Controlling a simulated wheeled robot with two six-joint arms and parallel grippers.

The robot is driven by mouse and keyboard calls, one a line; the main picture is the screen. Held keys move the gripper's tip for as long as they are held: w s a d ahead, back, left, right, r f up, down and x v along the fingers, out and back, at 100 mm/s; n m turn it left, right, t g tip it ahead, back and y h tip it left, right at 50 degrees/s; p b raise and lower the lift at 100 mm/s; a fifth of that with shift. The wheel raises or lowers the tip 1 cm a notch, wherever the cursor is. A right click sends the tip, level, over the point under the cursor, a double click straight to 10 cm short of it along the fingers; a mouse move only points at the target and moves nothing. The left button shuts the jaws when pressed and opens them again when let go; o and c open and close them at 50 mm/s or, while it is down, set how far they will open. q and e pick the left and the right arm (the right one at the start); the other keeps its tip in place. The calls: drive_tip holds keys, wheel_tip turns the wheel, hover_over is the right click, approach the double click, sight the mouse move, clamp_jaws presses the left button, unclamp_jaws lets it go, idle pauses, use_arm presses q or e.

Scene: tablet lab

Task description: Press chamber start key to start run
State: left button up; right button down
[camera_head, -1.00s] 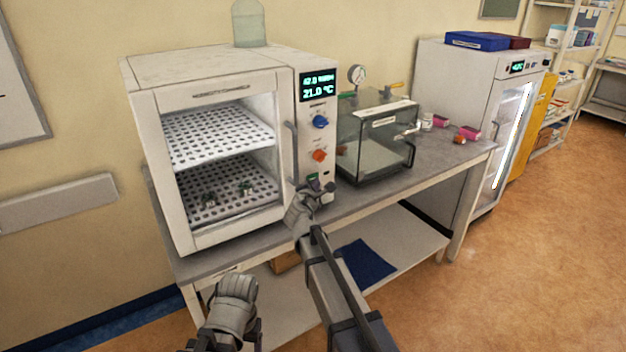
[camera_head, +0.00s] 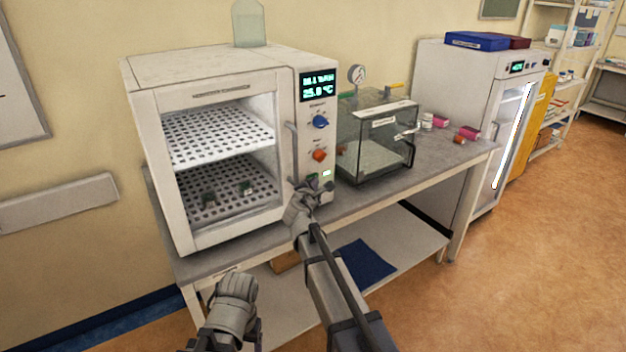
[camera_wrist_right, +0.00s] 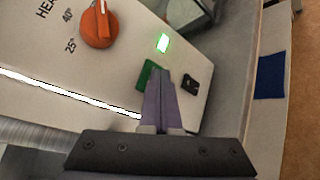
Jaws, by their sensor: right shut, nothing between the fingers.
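The humidity chamber (camera_head: 140,150) is a white box with a glass door on the bench. Its right-hand panel has a lit display (camera_head: 319,85), reading about 25.0 °C, a blue knob (camera_head: 320,122) and an orange knob (camera_head: 319,155). In the right wrist view, a green key (camera_wrist_right: 147,74) sits beside a black switch (camera_wrist_right: 190,85), below a lit green lamp (camera_wrist_right: 162,43). My right gripper (camera_head: 320,186) is shut and empty at the lower panel; its tips (camera_wrist_right: 163,84) overlap the green key's edge. Contact cannot be told.
A clear box with a gauge (camera_head: 375,140) stands just right of the chamber. Small pink boxes (camera_head: 442,123) and a jar lie further right on the bench (camera_head: 440,150). A glass-door cabinet (camera_head: 450,75) stands beyond. Two small dark items rest on the chamber's lower shelf.

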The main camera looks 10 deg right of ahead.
drive_tip(key=shift+s, duration=0.15)
drive_tip(key=shift+s+d, duration=0.2)
drive_tip(key=shift+s, duration=0.35)
drive_tip(key=s, duration=0.1)
drive_tip(key=s+d, duration=0.1)
drive_tip(key=s, duration=0.2)
drive_tip(key=shift+s+d, duration=0.35)
drive_tip(key=shift+d, duration=0.05)
idle(0.4)
drive_tip(key=s+a+f+m+g+y, duration=0.1)
drive_tip(key=s+a+f+m+g, duration=0.3)
drive_tip(key=s, duration=0.7)
drive_tip(key=s+a+f+m+g+y, duration=0.2)
drive_tip(key=s+a+f+m+g, duration=0.3)
drive_tip(key=s, duration=0.6)
drive_tip(key=s+a+f+m+g+y, duration=0.2)
drive_tip(key=s+a+f+m+g, duration=0.3)
drive_tip(key=s, duration=0.7)
wheel_tip(320, 180, down, 2)
drive_tip(key=shift+a+f+m, duration=0.25)
drive_tip(key=shift+a+m, duration=0.65)
drive_tip(key=shift+a, duration=0.3)
